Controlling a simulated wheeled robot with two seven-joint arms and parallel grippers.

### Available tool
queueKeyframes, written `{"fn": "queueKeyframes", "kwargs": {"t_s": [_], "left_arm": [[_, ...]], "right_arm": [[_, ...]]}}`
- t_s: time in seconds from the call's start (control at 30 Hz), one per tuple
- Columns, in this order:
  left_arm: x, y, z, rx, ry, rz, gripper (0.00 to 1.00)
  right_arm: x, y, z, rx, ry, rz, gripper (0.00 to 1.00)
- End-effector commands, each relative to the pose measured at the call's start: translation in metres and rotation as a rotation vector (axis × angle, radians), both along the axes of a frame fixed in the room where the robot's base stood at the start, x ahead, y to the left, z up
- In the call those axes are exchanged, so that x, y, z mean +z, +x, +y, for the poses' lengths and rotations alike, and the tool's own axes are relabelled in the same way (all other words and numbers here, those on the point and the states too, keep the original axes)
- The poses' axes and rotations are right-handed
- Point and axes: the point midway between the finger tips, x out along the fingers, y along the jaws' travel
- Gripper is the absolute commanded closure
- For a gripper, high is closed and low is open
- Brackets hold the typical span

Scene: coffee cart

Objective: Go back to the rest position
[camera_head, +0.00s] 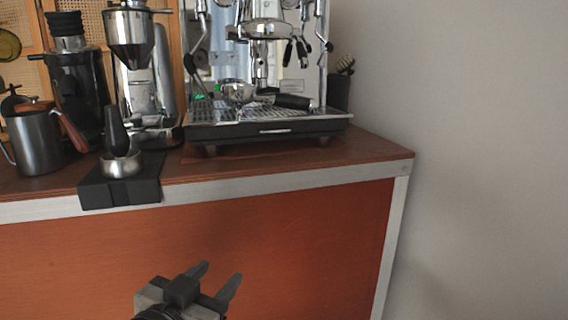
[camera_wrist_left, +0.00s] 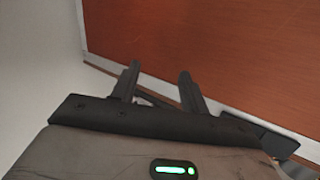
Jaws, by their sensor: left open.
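My left gripper (camera_head: 219,279) is low in front of the cart's orange front panel (camera_head: 290,240) in the head view. Its two dark fingers are apart with nothing between them. In the left wrist view the fingers (camera_wrist_left: 158,82) also show spread and empty, with the orange panel (camera_wrist_left: 220,50) beyond them. The gripper is below the countertop edge and apart from everything on the cart. My right gripper is in neither view.
A chrome espresso machine (camera_head: 265,125) stands on the wooden countertop (camera_head: 360,150). A portafilter (camera_head: 238,94) rests over its drip tray. Left are grinders (camera_head: 140,70), a metal jug (camera_head: 35,140) and a tamper (camera_head: 116,135) on a black mat (camera_head: 95,190). Free room lies right, before the grey wall.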

Motion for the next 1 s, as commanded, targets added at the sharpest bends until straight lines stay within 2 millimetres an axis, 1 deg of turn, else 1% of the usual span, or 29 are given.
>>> {"fn": "queueKeyframes", "kwargs": {"t_s": [0.03,0.1,0.17,0.2,0.3,0.4,0.47,0.5,0.53,0.77,1.0], "left_arm": [[-0.039,-0.015,-0.003,-0.017,-0.017,0.08,0.55],[-0.076,-0.034,-0.006,-0.033,-0.043,0.157,0.55],[-0.103,-0.05,-0.008,-0.042,-0.064,0.213,0.55],[-0.119,-0.061,-0.009,-0.047,-0.078,0.25,0.55],[-0.152,-0.089,-0.012,-0.055,-0.11,0.329,0.55],[-0.18,-0.117,-0.013,-0.057,-0.139,0.401,0.55],[-0.195,-0.135,-0.014,-0.056,-0.157,0.443,0.55],[-0.19,-0.14,-0.013,-0.053,-0.163,0.454,0.55],[-0.176,-0.137,-0.012,-0.046,-0.159,0.445,0.55],[-0.132,-0.139,0.001,-0.003,-0.136,0.451,0.55],[-0.073,-0.147,0.018,0.053,-0.101,0.46,0.55]], "right_arm": [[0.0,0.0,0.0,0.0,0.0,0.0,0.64],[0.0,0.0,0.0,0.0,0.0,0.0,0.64],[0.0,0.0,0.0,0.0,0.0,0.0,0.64],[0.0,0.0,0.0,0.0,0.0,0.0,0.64],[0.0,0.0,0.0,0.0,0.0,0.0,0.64],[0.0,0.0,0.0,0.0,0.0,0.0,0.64],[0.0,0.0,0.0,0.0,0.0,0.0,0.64],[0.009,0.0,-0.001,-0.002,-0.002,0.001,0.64],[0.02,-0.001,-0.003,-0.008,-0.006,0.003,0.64],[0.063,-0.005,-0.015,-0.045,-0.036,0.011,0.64],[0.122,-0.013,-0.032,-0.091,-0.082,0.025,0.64]]}}
